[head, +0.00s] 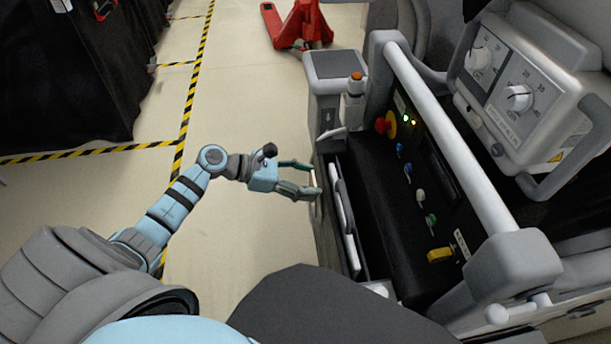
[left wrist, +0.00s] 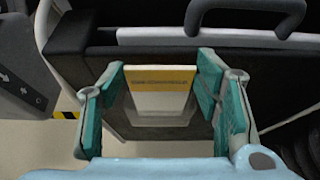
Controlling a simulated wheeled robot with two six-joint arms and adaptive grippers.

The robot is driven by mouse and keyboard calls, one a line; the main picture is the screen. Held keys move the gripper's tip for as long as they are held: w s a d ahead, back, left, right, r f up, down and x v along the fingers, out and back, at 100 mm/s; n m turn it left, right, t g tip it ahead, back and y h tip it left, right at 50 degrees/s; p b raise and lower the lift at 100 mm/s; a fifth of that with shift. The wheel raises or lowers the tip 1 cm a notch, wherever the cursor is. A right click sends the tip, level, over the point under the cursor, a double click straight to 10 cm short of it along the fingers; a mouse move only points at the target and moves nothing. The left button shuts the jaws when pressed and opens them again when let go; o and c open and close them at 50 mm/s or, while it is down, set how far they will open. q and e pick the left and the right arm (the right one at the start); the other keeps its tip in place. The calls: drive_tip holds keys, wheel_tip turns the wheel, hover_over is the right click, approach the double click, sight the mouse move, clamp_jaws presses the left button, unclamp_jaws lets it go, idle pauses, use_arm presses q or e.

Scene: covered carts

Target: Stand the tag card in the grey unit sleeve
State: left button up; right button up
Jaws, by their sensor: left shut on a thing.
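The tag card (left wrist: 160,82), pale with a yellow-orange band and a line of print, stands between the fingers of my left gripper (left wrist: 163,100) in the left wrist view. My left gripper is shut on the card by its two side edges. In the head view my left gripper (head: 313,180) is at the left side of the cart. A dark grey pocket-like shape (left wrist: 160,132), which looks like the sleeve, shows around the card's lower part. I cannot tell whether the card is inside it or in front of it. My right gripper is not in view.
The cart has a white rail (head: 440,130), a dark panel with coloured knobs, and a grey dial unit (head: 518,97). A grey box (head: 336,68) stands at its far left corner. Floor left of the cart is clear. A red pallet truck (head: 298,25) stands at the back.

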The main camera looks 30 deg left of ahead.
use_arm(q)
drive_tip(key=o, duration=1.6)
drive_tip(key=v, duration=1.2)
